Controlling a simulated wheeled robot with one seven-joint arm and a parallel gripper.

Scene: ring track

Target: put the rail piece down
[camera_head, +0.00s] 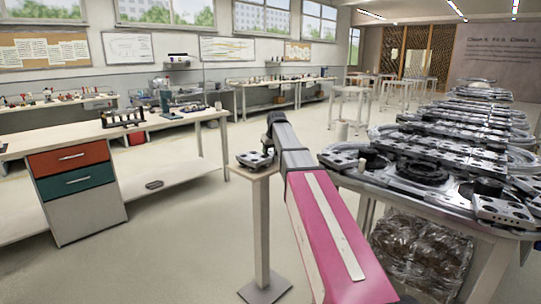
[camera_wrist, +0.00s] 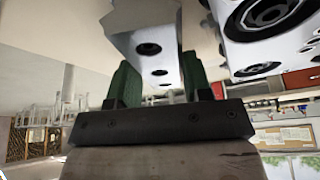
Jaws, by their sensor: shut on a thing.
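My gripper (camera_wrist: 155,72) has green-padded fingers shut on a light metal rail piece (camera_wrist: 152,45) with dark round holes, in the wrist view. In the head view the rail piece (camera_head: 254,159) is at the top of a narrow pedestal stand (camera_head: 260,215), below the end of my pink arm. I cannot tell whether it rests on the stand or hangs just above it. My arm hides most of the gripper there. Another holed metal part (camera_wrist: 268,25) shows at upper right in the wrist view; whether it joins the held piece is cut off by the frame.
A table (camera_head: 480,232) at the right is crowded with dark metal rail parts, with a plastic-wrapped bundle (camera_head: 421,252) below. A workbench (camera_head: 75,142) with an orange drawer (camera_head: 69,157) and a teal drawer (camera_head: 69,182) stands left. The floor between the bench and stand is clear.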

